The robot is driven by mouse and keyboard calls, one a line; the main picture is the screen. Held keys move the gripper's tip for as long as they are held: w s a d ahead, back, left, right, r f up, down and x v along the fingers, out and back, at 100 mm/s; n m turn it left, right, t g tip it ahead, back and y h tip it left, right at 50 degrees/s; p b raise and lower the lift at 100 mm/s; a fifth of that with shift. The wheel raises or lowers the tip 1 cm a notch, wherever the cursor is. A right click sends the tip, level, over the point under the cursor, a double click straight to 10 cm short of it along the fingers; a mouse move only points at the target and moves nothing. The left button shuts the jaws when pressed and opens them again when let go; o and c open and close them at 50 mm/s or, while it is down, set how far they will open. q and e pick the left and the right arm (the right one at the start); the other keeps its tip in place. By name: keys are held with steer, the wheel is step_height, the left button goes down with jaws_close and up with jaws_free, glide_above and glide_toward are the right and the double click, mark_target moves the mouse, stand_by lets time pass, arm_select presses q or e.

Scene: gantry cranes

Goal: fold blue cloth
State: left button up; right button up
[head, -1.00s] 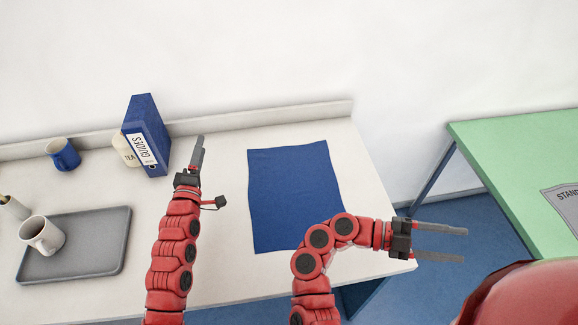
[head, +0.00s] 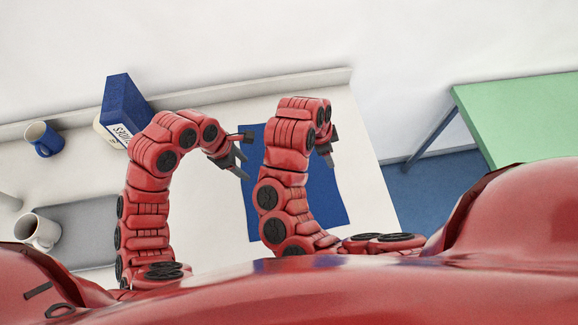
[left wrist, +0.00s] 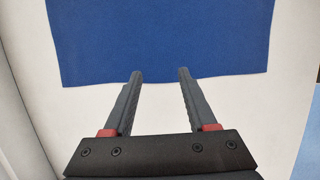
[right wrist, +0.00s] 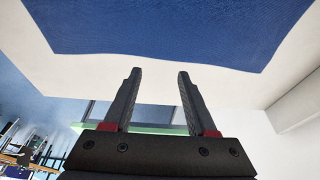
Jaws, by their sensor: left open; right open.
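The blue cloth (head: 325,192) lies flat and spread on the white table, partly hidden behind my right arm in the head view. My left gripper (head: 240,170) is open and empty near the cloth's left edge. In the left wrist view the cloth (left wrist: 160,40) fills the top, and the open fingertips (left wrist: 160,73) line up with its near edge. My right gripper (head: 328,158) is over the cloth's right part in the head view. In the right wrist view it is open and empty (right wrist: 156,74), with the cloth (right wrist: 170,28) beyond the fingertips.
A blue mug (head: 45,140), a white mug (head: 40,232) and a grey tray (head: 85,225) are at the left. A green table (head: 525,120) stands across a gap at the right.

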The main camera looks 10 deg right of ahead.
arm_select(q)
step_height(320, 180, down, 4)
steer(key=shift+f, duration=0.1)
arm_select(e)
step_height(320, 180, down, 4)
arm_select(q)
steer(key=shift+f, duration=0.45)
arm_select(e)
steer(key=shift+f, duration=0.55)
arm_select(q)
steer(key=shift+w+f, duration=0.1)
steer(key=shift+f, duration=0.15)
arm_select(e)
steer(key=shift+f, duration=0.25)
arm_select(q)
steer(key=shift+r, duration=0.1)
steer(key=shift+c, duration=0.7)
arm_select(e)
steer(key=shift+r, duration=0.1)
steer(key=shift+c, duration=0.7)
arm_select(q)
jaws_close()
arm_select(e)
jaws_close()
